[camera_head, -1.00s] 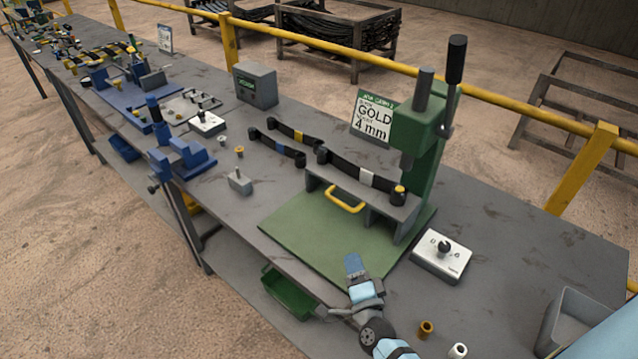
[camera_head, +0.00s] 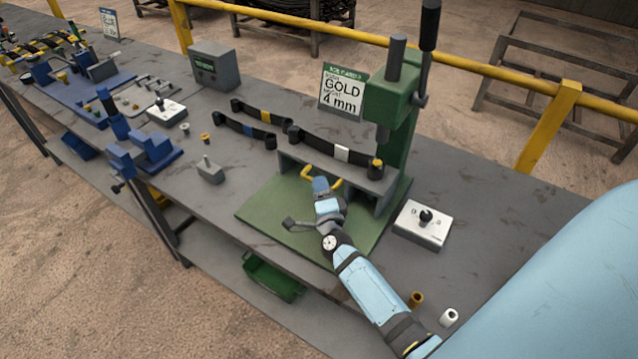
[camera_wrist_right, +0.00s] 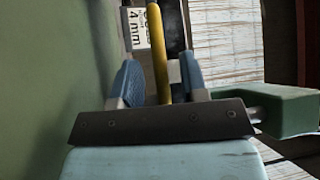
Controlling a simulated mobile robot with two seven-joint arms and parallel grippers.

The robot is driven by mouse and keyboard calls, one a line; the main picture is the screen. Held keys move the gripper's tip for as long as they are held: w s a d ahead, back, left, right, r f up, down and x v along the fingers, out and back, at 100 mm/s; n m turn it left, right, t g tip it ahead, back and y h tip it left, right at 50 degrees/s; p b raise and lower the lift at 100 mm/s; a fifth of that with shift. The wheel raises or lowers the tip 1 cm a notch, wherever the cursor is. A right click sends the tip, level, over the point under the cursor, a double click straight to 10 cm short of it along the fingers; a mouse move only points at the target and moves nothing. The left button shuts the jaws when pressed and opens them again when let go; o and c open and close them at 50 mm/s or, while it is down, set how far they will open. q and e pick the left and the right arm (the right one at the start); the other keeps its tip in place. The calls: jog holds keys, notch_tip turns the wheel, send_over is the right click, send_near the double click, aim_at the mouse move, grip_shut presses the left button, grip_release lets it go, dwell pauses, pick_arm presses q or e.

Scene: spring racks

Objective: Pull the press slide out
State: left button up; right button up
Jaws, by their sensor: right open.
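The green press (camera_head: 393,105) stands on a green base plate (camera_head: 265,210) on the bench. Its grey slide (camera_head: 376,187) sits under the ram and carries a black leaf spring (camera_head: 325,147) with a white band. A yellow handle (camera_head: 307,176) is on the slide's front. My right gripper (camera_head: 320,184) is at this handle, over the base plate. In the right wrist view the yellow handle (camera_wrist_right: 160,55) runs between the two blue fingers of my right gripper (camera_wrist_right: 161,80), which are open with gaps beside it. My left gripper is not in view.
A grey control box (camera_head: 423,224) with a black knob stands right of the base plate. Two more springs (camera_head: 245,130) and a small grey block (camera_head: 210,171) lie to the left. A brass bushing (camera_head: 416,299) and a white one (camera_head: 449,317) stand near the front edge.

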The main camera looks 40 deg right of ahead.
jog(key=shift+x, duration=1.1)
grip_shut()
